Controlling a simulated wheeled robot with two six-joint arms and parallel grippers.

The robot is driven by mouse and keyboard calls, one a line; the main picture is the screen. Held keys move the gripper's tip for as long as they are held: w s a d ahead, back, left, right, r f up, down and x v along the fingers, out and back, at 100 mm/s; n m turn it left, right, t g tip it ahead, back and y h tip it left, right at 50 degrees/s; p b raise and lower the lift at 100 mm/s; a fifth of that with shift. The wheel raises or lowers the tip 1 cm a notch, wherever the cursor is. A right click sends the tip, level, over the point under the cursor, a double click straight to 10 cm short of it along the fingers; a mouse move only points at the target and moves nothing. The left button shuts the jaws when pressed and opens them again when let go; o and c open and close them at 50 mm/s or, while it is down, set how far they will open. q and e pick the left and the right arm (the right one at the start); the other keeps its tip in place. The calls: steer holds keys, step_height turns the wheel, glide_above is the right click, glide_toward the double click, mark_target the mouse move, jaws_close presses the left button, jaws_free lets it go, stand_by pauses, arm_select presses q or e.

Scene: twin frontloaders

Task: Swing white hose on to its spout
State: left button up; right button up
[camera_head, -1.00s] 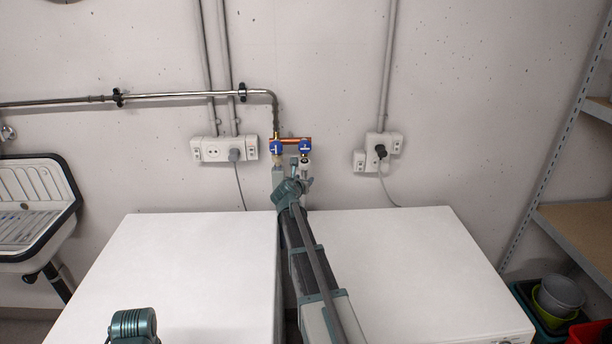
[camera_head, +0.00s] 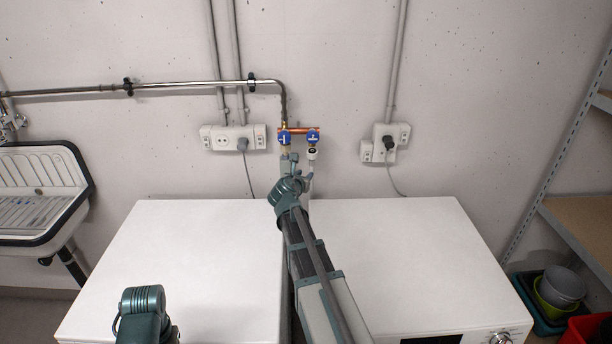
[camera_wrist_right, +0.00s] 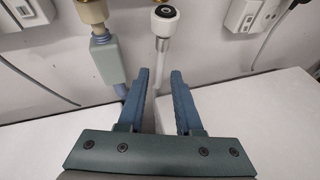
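The white hose (camera_wrist_right: 161,48) stands upright behind the machines in the right wrist view. Its white end nut with a dark opening (camera_wrist_right: 165,12) faces up and towards me. In the head view the nut (camera_head: 312,154) sits just below the right blue-handled spout (camera_head: 312,137), apparently apart from it. My right gripper (camera_wrist_right: 161,73) is open, its blue fingers on either side of the hose with gaps visible; whether the hose is fully between them in depth is unclear. In the head view my wrist partly hides this gripper. My left gripper is out of view; only part of my left arm shows.
A second hose with a grey-green box (camera_wrist_right: 107,60) hangs left of the white one, below the left valve (camera_head: 285,137). Two white machines (camera_head: 190,255) (camera_head: 420,250) stand below. Sockets (camera_head: 233,139) (camera_head: 385,143) with cables flank the valves. A sink (camera_head: 40,190) is at left, shelving (camera_head: 575,230) at right.

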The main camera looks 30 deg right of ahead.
steer(key=a+f+t+y+b, duration=0.1)
steer(key=f+b, duration=0.1)
steer(key=a+f+m+y+b, duration=0.1)
steer(key=f, duration=0.1)
steer(key=a+f+t+b, duration=0.1)
steer(key=f+b, duration=0.1)
steer(key=shift+s+a+f+m+t+y+b, duration=0.1)
steer(key=shift+s+a+m+t+y+b, duration=0.2)
steer(key=shift+m+y+b, duration=0.1)
jaws_close()
steer(key=m+t+h+b, duration=0.3)
steer(key=m+t+b, duration=0.2)
steer(key=m+b, duration=0.65)
glide_toward(312, 170)
steer(key=shift+m, duration=0.45)
steer(key=p+x, duration=0.2)
steer(key=x, duration=0.4)
steer(key=shift+w+d, duration=0.25)
steer(key=shift+w, duration=0.1)
